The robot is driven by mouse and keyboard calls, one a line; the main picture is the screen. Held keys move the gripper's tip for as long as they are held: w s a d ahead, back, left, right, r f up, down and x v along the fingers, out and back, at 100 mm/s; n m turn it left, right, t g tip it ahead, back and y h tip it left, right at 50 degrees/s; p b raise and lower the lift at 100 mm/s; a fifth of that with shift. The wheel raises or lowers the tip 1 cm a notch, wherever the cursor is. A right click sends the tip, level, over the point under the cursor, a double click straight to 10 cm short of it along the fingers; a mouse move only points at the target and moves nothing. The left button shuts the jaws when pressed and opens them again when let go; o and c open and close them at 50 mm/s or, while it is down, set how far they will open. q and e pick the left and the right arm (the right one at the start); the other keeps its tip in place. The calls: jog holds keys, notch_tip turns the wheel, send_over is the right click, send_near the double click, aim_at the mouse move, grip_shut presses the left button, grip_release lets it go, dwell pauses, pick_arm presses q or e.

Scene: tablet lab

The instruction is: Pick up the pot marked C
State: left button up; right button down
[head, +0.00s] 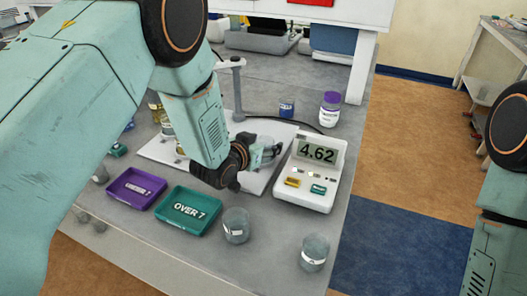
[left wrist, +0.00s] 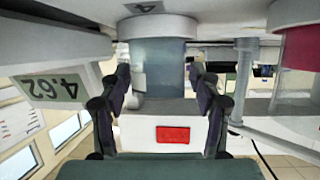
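My left gripper (head: 268,152) reaches down over the white board beside the meter. A clear pot (head: 266,142) stands by its fingers, partly hidden by them. In the left wrist view, which looks upside down, the two dark fingers of my left gripper (left wrist: 160,85) are apart. A bluish, see-through vessel (left wrist: 160,62) shows between them, with narrow gaps at its sides. I cannot read a C on any pot. Two clear labelled pots, one (head: 235,226) by the green tray and one (head: 314,253) near the front edge, stand apart. My right gripper is out of view.
The meter (head: 312,172) reading 4.62 stands right of my left gripper. A purple tray (head: 136,188) and a green tray (head: 188,211) marked OVER 7 lie in front. A purple-capped bottle (head: 329,110) and a small blue jar (head: 286,108) stand behind. A grey stand (head: 237,92) rises behind the gripper.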

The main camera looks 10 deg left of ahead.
pick_arm(q)
jog(key=shift+w+d, duration=0.15)
jog(key=shift+d, duration=0.05)
jog(key=c, duration=0.4)
jog(key=shift+a, duration=0.1)
jog(key=c, duration=0.5)
jog(key=shift+c, duration=0.5)
jog(key=shift+r, duration=0.1)
